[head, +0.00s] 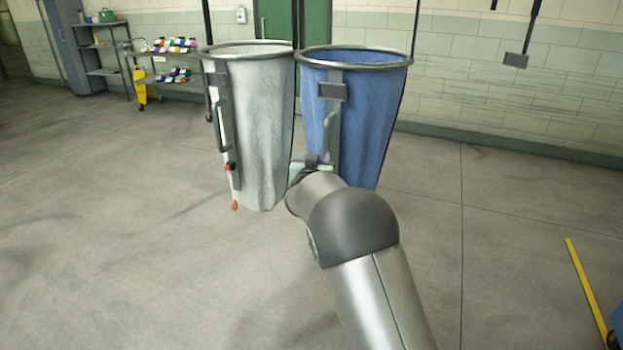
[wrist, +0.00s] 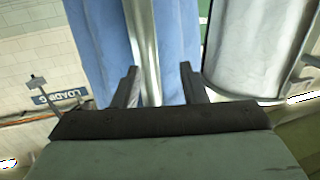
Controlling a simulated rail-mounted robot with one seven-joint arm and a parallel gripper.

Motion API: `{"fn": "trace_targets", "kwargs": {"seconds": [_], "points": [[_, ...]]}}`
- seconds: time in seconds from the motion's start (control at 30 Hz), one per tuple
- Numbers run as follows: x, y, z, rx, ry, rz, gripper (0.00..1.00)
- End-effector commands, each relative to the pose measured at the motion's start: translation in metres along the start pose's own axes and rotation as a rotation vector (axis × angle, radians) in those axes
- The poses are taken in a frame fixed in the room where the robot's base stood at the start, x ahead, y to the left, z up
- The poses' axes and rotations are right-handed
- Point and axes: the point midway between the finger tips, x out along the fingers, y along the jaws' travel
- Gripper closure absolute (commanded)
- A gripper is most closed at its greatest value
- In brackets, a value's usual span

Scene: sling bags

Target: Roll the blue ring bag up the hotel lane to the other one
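The blue ring bag (head: 365,120) hangs from a metal ring at the right of the pair in the head view, with a grey plate (head: 332,92) and an upright bar on its front. The white-grey ring bag (head: 265,130) hangs close on its left, with the rims almost touching. My gripper (head: 312,163) is at the blue bag's lower front, mostly hidden by my arm. In the wrist view, my gripper (wrist: 159,67) has its fingers apart, with a metal bar (wrist: 143,45) and blue cloth (wrist: 175,40) seen between them. The bar lies nearer the left finger; contact is unclear.
A shelf cart (head: 168,65) with coloured items and a yellow bucket (head: 145,90) stand at the back left. A green door (head: 312,30) is behind the bags. A yellow floor line (head: 585,285) runs at the right. Floor on both sides is clear.

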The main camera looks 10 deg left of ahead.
Motion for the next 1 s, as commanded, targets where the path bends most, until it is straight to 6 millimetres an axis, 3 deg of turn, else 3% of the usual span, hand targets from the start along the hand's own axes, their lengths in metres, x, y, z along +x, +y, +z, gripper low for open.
{"fn": "trace_targets", "kwargs": {"seconds": [0.2, 0.4, 0.63, 1.0], "points": [[-0.055, 0.000, 0.001, 0.002, 0.000, -0.001, 0.61], [-0.091, 0.000, 0.000, 0.002, 0.000, 0.000, 0.61], [-0.108, 0.000, 0.000, 0.001, 0.000, 0.001, 0.61], [-0.108, 0.001, 0.000, 0.001, 0.000, 0.002, 0.61]]}}
